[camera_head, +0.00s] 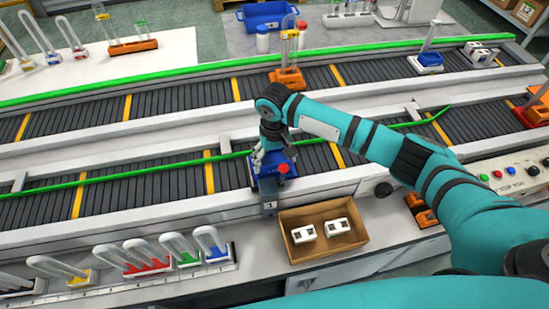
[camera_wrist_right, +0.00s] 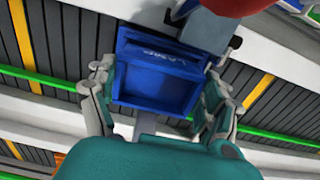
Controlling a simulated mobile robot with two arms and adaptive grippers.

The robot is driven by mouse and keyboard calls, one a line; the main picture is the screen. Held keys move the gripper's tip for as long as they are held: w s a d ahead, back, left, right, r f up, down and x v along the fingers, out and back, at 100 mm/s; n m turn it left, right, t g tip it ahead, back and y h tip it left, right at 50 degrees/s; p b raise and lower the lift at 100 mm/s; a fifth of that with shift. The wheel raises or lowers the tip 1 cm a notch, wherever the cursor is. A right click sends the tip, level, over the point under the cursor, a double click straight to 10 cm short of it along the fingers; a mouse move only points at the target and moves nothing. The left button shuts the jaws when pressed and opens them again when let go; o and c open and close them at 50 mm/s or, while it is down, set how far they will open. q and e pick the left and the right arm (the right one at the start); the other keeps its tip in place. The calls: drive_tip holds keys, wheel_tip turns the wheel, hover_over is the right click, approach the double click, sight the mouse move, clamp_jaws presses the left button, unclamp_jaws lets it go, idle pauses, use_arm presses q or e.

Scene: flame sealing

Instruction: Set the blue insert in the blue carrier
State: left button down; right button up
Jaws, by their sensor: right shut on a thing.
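My right gripper (camera_head: 266,160) reaches down over the near conveyor, at a blue carrier (camera_head: 262,181) standing by the conveyor's front edge. In the right wrist view, the fingers of my right gripper (camera_wrist_right: 160,98) flank a blue boxy piece (camera_wrist_right: 155,82) with a shallow recess and a lettered lip. I take this piece for the blue insert, shut between the fingers. Insert and carrier share one colour, so I cannot tell where one ends or whether the insert is fully seated. My left gripper is not in view.
A red knob (camera_head: 283,168) sits close beside the gripper. A cardboard box (camera_head: 291,254) with two white parts stands in front. A rack of U-shaped glass tubes (camera_head: 205,240) is at lower left. An orange carrier (camera_head: 288,80) is on the far conveyor.

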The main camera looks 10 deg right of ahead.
drive_tip(key=shift+f, duration=0.8)
idle(0.4)
drive_tip(key=o, duration=1.3)
wheel_tip(320, 180, up, 12)
drive_tip(key=shift+r, duration=0.1)
